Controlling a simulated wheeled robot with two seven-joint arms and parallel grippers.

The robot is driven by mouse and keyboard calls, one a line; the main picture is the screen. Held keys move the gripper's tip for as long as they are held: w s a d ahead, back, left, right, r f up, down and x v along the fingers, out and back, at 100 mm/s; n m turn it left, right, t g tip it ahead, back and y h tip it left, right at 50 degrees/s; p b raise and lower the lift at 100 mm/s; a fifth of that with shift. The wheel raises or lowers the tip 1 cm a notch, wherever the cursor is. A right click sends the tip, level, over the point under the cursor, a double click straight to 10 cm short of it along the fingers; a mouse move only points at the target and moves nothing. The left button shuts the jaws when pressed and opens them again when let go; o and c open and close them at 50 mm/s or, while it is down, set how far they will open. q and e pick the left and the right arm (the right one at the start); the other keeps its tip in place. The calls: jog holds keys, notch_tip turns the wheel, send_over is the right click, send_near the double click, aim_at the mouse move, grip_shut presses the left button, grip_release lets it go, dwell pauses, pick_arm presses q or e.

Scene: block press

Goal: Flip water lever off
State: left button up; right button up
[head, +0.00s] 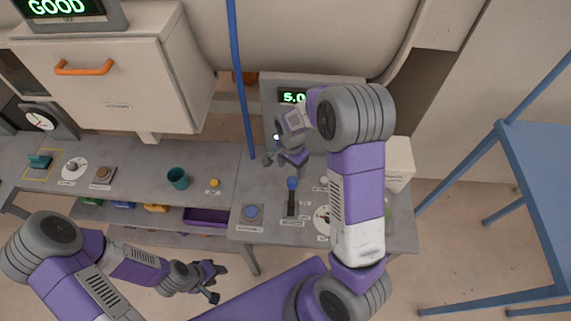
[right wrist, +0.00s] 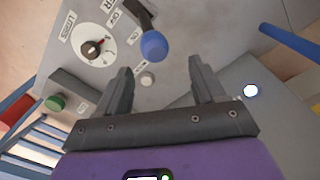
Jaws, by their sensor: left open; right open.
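The lever has a blue ball knob (head: 292,184) on a dark stem in a black slotted base on the grey console. Its label is too small to read. The blue knob also shows in the right wrist view (right wrist: 154,46), just beyond the gap between my fingertips. My right gripper (head: 284,158) is open and empty, above the console and behind the knob. Its two fingers show apart in the right wrist view (right wrist: 160,75), with no visible contact on the knob. My left gripper (head: 217,283) is open and empty, low in front of the bench.
A round blue button (head: 251,212) sits left of the lever. A blue vertical pole (head: 240,80) stands behind the console. A teal cup (head: 178,178) stands on the left bench.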

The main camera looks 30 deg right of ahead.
aim_at(292, 179)
jog(key=f, duration=0.4)
jog(key=s+f, duration=0.1)
jog(key=f, duration=0.2)
jog(key=shift+s, duration=0.1)
jog(key=shift+c, duration=0.5)
grip_shut()
